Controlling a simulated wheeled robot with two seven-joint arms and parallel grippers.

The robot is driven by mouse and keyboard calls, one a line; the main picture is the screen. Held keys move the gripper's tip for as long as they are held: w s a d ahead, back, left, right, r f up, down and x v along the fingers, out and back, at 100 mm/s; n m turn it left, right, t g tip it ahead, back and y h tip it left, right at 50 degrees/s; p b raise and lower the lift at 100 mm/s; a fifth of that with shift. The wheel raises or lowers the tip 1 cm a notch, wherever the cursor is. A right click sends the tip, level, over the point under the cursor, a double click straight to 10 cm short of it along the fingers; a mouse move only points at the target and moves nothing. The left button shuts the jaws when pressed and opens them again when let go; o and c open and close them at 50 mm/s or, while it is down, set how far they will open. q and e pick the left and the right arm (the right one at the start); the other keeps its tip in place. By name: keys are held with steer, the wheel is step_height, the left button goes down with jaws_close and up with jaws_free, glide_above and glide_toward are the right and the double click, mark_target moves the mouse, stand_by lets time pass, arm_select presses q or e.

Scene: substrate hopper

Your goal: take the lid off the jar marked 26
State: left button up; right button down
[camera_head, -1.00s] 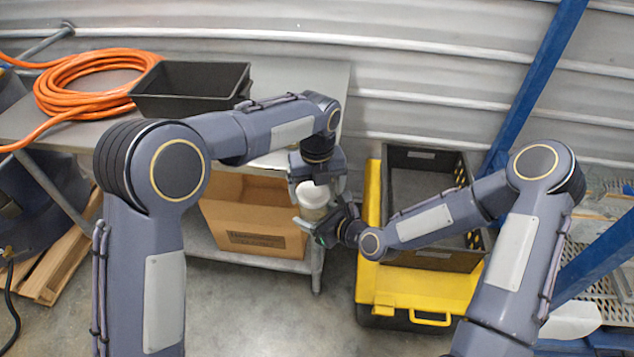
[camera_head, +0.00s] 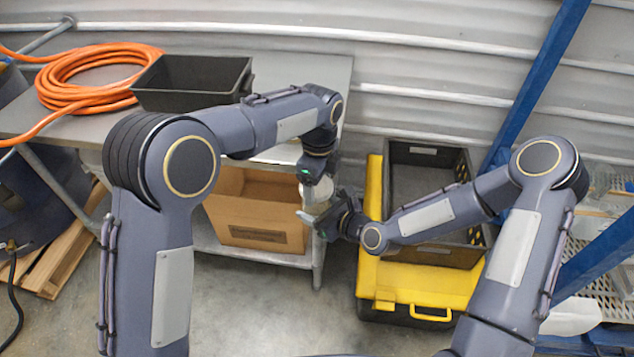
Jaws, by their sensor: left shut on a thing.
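The white jar (camera_head: 321,194) is in mid-air in front of the table's right front leg, mostly hidden between my two grippers. Its number cannot be read. My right gripper (camera_head: 318,214) comes in from the right and is around the jar's lower part, apparently shut on it. My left gripper (camera_head: 317,186) reaches down over the jar's top and is shut on what seems to be the lid. The lid is hidden by the gripper, so I cannot tell whether it is apart from the jar.
A grey table (camera_head: 100,128) bears an orange hose coil (camera_head: 70,72) and a black bin (camera_head: 190,105). A cardboard box (camera_head: 255,238) is on its lower shelf. A black crate (camera_head: 425,157) stands on a yellow case (camera_head: 415,285) at right. Blue posts (camera_head: 535,80) rise beyond.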

arm_select(q)
steer(key=n, duration=0.5)
steer(key=shift+w+d+r+n, duration=0.2)
steer(key=shift+d+r+n, duration=0.05)
steer(key=shift+d+n, duration=0.05)
steer(key=n, duration=0.5)
steer(key=shift+w+a, duration=0.1)
steer(key=shift+a, duration=0.05)
steer(key=n, duration=0.3)
steer(key=shift+a, duration=0.1)
steer(key=n, duration=0.5)
steer(key=shift+a, duration=0.2)
steer(key=n, duration=0.6)
steer(key=shift+a, duration=0.15)
steer(key=n, duration=0.2)
steer(key=shift+n, duration=0.3)
steer(key=n, duration=0.5)
steer(key=shift+s, duration=0.25)
steer(key=n, duration=0.3)
steer(key=shift+s+n, duration=0.1)
steer(key=shift+n, duration=0.2)
